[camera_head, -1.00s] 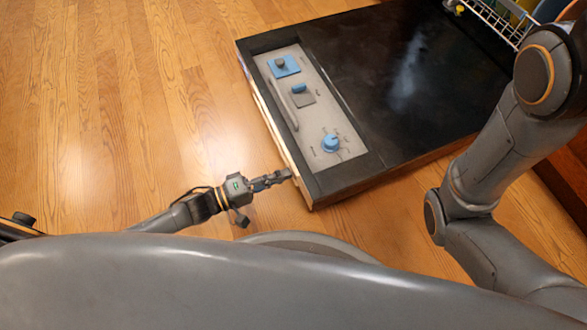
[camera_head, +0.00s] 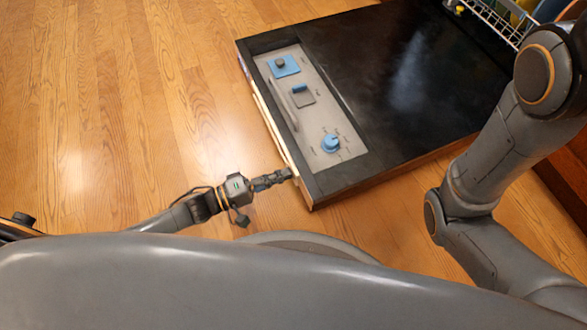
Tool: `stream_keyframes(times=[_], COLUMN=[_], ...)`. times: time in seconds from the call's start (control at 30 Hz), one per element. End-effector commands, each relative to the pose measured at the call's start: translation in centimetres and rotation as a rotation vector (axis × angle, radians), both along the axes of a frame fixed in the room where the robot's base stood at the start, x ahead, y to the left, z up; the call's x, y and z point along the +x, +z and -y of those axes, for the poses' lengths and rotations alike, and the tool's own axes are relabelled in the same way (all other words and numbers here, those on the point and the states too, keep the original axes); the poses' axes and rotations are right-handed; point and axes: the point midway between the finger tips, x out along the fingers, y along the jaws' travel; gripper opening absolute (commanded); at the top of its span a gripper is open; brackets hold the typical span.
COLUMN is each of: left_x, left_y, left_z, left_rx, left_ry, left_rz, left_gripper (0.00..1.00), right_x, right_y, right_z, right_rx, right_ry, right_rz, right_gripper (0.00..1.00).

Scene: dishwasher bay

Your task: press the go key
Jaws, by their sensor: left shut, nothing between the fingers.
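The control panel (camera_head: 318,118) is a light grey strip set in the dark door top. It carries a blue square (camera_head: 285,66) with a grey knob, a grey-and-blue switch (camera_head: 303,94) and a round blue dial (camera_head: 331,142). The labels are too small to read, so I cannot tell which part is the go key. My left gripper (camera_head: 288,175) is shut and empty, with its tips at the front edge near the panel's lower end. I cannot tell whether they touch it. My right gripper is out of view.
A long grey handle (camera_head: 282,105) runs along the panel's left side. The black door top (camera_head: 420,90) is clear. A dish rack (camera_head: 495,20) with dishes stands at the upper right. My right arm fills the right side. The wooden floor (camera_head: 110,110) is free at left.

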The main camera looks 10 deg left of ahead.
Motion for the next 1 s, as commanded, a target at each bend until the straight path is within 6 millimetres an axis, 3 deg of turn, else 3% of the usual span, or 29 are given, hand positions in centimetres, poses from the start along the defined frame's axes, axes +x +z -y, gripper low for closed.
stream_keyframes(times=[0.7,1.0], left_x=[0.44,-0.07], left_y=[0.04,0.0], left_z=[0.6,-0.14], left_rx=[-0.002,0.002], left_ry=[0.0,0.001], left_rz=[0.001,-0.003], left_gripper=[0.0,0.0], right_x=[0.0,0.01], right_y=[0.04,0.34], right_z=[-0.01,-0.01], right_rx=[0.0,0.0], right_ry=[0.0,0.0], right_rz=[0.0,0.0], right_gripper=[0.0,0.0])
